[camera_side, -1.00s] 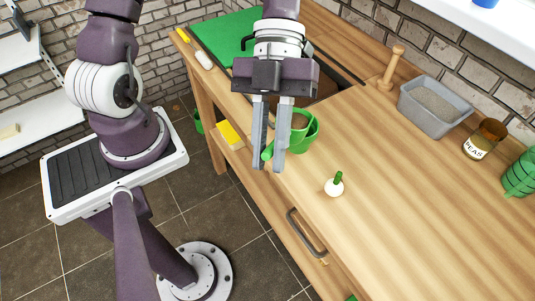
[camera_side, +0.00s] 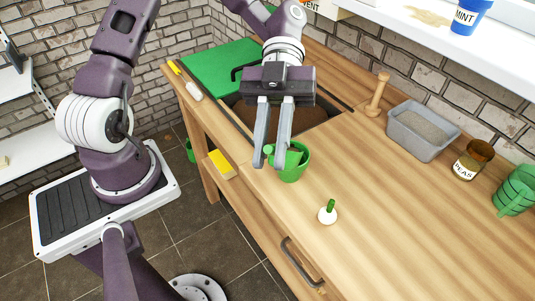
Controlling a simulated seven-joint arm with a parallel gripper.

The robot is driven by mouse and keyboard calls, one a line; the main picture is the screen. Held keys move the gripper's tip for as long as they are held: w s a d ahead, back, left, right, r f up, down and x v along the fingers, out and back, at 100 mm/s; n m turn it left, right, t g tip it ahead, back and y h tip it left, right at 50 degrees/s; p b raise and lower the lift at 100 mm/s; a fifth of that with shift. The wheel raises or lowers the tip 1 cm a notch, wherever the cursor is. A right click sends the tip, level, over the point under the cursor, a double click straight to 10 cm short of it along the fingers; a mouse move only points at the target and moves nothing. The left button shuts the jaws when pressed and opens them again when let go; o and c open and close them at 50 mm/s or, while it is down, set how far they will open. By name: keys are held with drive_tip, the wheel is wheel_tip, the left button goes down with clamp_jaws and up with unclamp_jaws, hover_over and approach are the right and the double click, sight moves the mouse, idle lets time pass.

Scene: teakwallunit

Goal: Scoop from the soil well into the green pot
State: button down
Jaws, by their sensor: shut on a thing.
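My gripper (camera_side: 270,160) points down over the front edge of the workbench, its fingers shut on a small green tool (camera_side: 268,149), seemingly a scoop. Its far end is hard to tell from the green pot behind it. The green pot (camera_side: 294,175) stands upright on the wood just right of and partly behind my fingers. The soil well (camera_side: 316,117) is a sunken brown opening behind the pot and gripper, partly hidden by them. I cannot tell whether the tool carries soil or what is in the pot.
A white, green-topped object (camera_side: 327,212) sits in front of the pot. A green mat (camera_side: 215,70) lies back left. The front-right worktop is clear.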

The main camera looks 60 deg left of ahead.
drive_tip(key=shift+w+a+r+n+g+h, duration=0.15)
drive_tip(key=shift+w+a+r+g+h, duration=0.45)
drive_tip(key=shift+w, duration=0.2)
drive_tip(key=shift+w+a+r+n+g+h, duration=0.1)
drive_tip(key=shift+w+a+r+g+h, duration=0.4)
drive_tip(key=shift+w+r, duration=0.2)
drive_tip(key=shift+w+a+r+n+g+h, duration=0.15)
drive_tip(key=shift+w+a+r+g+h, duration=0.4)
drive_tip(key=shift+w, duration=0.3)
drive_tip(key=shift+w+a+r+n+g+h, duration=0.15)
drive_tip(key=shift+w+a+r+g+h, duration=0.1)
drive_tip(key=shift+w+a+g+h, duration=0.4)
drive_tip(key=shift+w+a+r+n+g+h, duration=0.25)
drive_tip(key=shift+w+a, duration=0.15)
drive_tip(key=shift+w, duration=0.55)
drive_tip(key=shift+w+a+r+n+g+h, duration=0.1)
drive_tip(key=shift+w+a+r+g+h, duration=0.1)
drive_tip(key=shift+w+a+g+h, duration=0.45)
drive_tip(key=shift+w+d+t, duration=0.1)
drive_tip(key=shift+w+t, duration=0.05)
drive_tip(key=shift+t, duration=0.15)
